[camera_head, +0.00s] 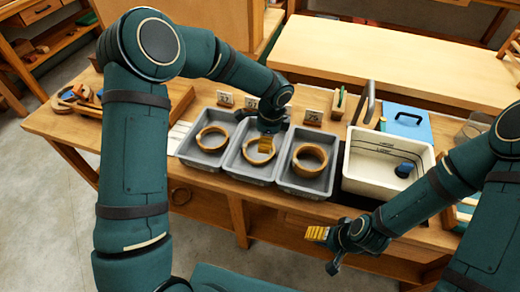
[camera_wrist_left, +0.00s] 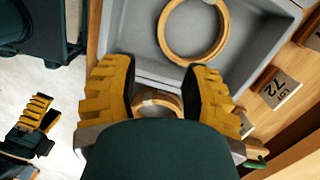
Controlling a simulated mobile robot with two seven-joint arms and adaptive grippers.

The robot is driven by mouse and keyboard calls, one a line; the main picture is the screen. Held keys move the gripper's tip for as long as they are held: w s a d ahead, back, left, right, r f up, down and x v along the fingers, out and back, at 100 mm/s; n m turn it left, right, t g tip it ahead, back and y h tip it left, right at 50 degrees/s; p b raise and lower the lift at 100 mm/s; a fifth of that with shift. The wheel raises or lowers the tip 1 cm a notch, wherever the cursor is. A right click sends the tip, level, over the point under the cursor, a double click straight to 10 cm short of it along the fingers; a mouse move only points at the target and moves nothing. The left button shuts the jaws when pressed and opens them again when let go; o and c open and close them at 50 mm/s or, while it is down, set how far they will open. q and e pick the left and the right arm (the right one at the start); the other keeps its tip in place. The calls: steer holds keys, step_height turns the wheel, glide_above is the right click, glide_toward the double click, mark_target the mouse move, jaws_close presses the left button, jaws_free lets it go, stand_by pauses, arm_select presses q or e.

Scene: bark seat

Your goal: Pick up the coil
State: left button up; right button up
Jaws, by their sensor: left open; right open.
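Three wooden coils lie flat, one in each grey tray: a left coil (camera_head: 202,137), a middle coil (camera_head: 246,150) and a right coil (camera_head: 297,161). My left gripper (camera_head: 266,144) is open above the middle tray (camera_head: 252,171), its yellow fingers partly covering the middle coil. In the left wrist view, a coil (camera_wrist_left: 157,97) shows between the open fingers (camera_wrist_left: 158,92), mostly hidden by the gripper body. Another coil (camera_wrist_left: 163,35) lies in a tray beyond the fingertips. My right gripper (camera_head: 322,238) is open and empty in front of the bench.
A white basin (camera_head: 375,187) with a dark blue object (camera_head: 404,170) stands right of the trays. A blue box (camera_head: 408,122) sits behind the basin. Wooden pieces (camera_head: 78,97) lie on the bench's left end.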

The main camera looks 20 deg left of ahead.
arm_select(q)
steer(key=b, duration=0.1)
glide_above(258, 162)
steer(key=d, duration=0.1)
steer(key=f, duration=0.6)
steer(key=shift+w+d+f, duration=0.1)
steer(key=shift+d+f, duration=0.1)
steer(key=shift+f, duration=0.05)
steer(key=shift+a+f+b, duration=0.2)
steer(key=shift+a+f, duration=0.05)
steer(key=shift+f, duration=0.65)
steer(key=shift+a+f+b, duration=0.2)
steer(key=shift+f+b, duration=0.05)
steer(key=shift+f, duration=0.6)
steer(key=shift+a+f+b, duration=0.2)
steer(key=shift+a+f, duration=0.05)
steer(key=shift+f, duration=0.65)
jaws_close()
